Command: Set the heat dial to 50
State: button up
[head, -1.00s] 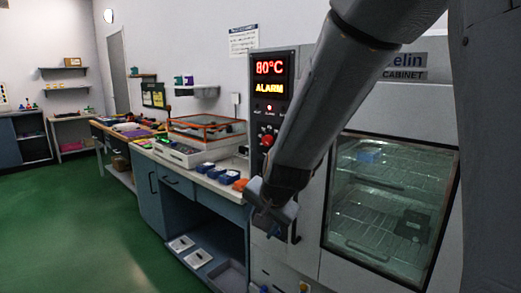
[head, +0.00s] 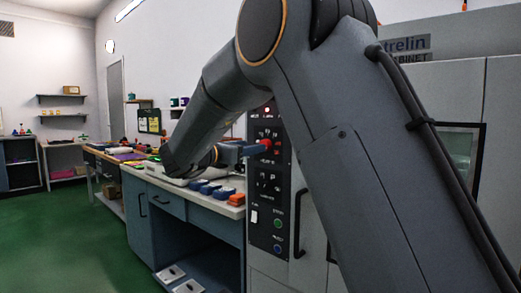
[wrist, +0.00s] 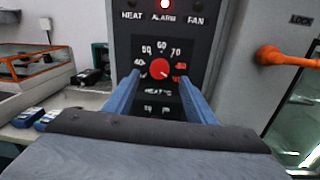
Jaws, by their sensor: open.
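The heat dial (wrist: 160,69) is a round red knob on the dark control panel, ringed by white numbers, with red ones at the right. Its pale mark seems to point to the lower right, toward the red numbers. In the head view the red dial (head: 266,144) shows just past my gripper (head: 246,149). In the wrist view my gripper (wrist: 159,80) is open, its blue fingers to the left and right of the dial. I cannot tell whether they touch it. The temperature display is hidden behind my arm.
A red alarm lamp (wrist: 165,4) glows above the dial. An orange door handle (wrist: 285,56) sticks out at the right. A bench (head: 185,193) with blue and orange items stands left of the cabinet. The green floor (head: 70,240) is clear at the left.

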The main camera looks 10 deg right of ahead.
jog(key=x, duration=0.6)
jog(key=shift+d, duration=0.15)
jog(key=shift+w, duration=0.1)
jog(key=c, duration=1)
jog(key=shift+c, duration=0.2)
